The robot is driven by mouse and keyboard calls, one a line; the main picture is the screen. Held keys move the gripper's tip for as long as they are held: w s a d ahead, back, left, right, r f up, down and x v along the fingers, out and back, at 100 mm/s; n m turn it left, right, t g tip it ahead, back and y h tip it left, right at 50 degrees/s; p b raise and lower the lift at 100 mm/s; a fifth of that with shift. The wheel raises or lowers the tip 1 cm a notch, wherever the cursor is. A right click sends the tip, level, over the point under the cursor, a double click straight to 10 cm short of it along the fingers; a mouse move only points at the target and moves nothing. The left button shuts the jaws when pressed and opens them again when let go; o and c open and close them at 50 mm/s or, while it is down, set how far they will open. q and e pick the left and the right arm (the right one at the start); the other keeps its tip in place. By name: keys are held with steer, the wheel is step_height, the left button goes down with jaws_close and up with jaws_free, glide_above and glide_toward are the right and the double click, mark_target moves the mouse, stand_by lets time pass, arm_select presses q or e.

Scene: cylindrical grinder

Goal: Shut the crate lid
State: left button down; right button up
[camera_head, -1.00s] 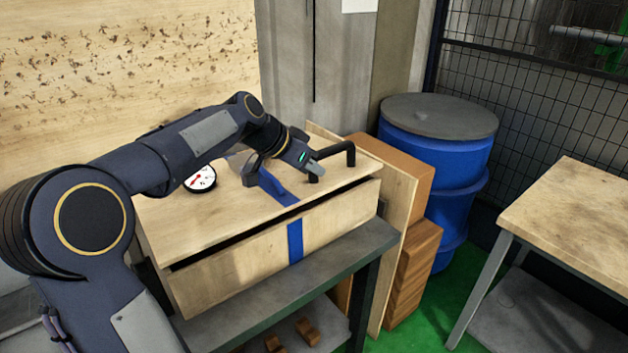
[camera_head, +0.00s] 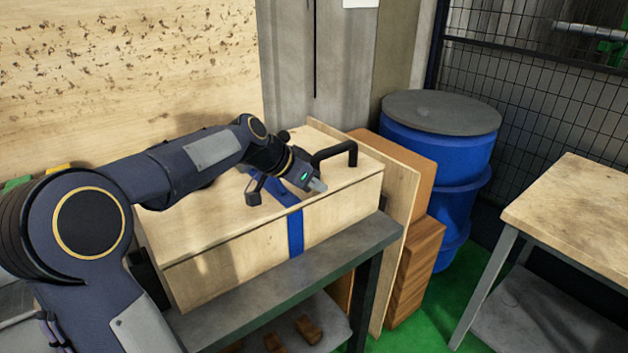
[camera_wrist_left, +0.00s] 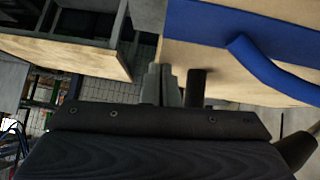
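The wooden crate (camera_head: 240,252) stands on a grey metal bench. Its wooden lid (camera_head: 222,211) lies down on it, with only a thin seam along the front. A blue strap (camera_head: 296,232) runs down the front and over the lid. A black handle (camera_head: 335,153) stands on the lid. My left gripper (camera_head: 318,186) is low over the lid, beside the handle, and its fingers look closed and empty. In the left wrist view the closed fingers (camera_wrist_left: 161,85) are beside a black post; whether they touch the lid is unclear. My right gripper is out of view.
The grey bench (camera_head: 340,256) has a lower shelf with small brown pieces. A wooden panel and boxes (camera_head: 412,264) stand right of the crate, then a blue drum (camera_head: 436,150). A wooden table (camera_head: 580,214) is at far right, with green floor between.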

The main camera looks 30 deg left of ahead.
arm_select(q)
steer(key=shift+s+d+f+b, duration=0.1)
steer(key=shift+f+b, duration=0.25)
steer(key=shift+f, duration=0.6)
steer(key=shift+s+d, duration=0.1)
steer(key=shift+s, duration=0.05)
steer(key=shift+f, duration=0.1)
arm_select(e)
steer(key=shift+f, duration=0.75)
arm_select(q)
step_height(320, 180, up, 6)
steer(key=p, duration=0.4)
steer(key=shift+s+a+r+b, duration=0.4)
steer(key=shift+s+a, duration=0.2)
steer(key=shift+s, duration=0.1)
steer(key=v, duration=0.7)
steer(key=shift+s+d+r, duration=0.25)
steer(key=shift+d+r, duration=0.05)
steer(key=shift+r, duration=0.05)
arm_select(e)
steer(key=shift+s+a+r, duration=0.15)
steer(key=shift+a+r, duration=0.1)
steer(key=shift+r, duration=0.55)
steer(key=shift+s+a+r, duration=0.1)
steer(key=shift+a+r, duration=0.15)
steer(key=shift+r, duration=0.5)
